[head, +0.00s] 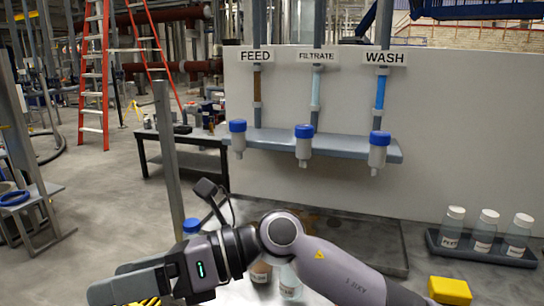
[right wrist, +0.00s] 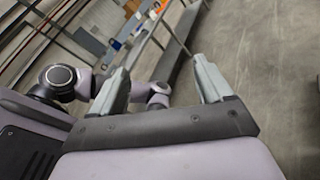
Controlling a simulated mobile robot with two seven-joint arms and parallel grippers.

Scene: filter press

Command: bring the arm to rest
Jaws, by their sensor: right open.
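My right arm (head: 345,272) comes in from the lower right of the head view and bends left across the front. Its right gripper (head: 125,290) is at the lower left, low in the picture and partly cut off by the bottom edge. In the right wrist view the gripper's two fingers (right wrist: 160,65) are spread apart with nothing between them. Bare floor and blurred frames lie beyond them. Links of my own body show at the left of that view. My left gripper is not in view.
Behind the arm, a blue-capped bottle (head: 191,226) and other sample bottles (head: 289,284) are partly hidden. A yellow block (head: 450,290) and a tray (head: 470,254) with three white-capped bottles stand at right. Three blue-capped containers (head: 303,144) hang below the FEED, FILTRATE and WASH labels.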

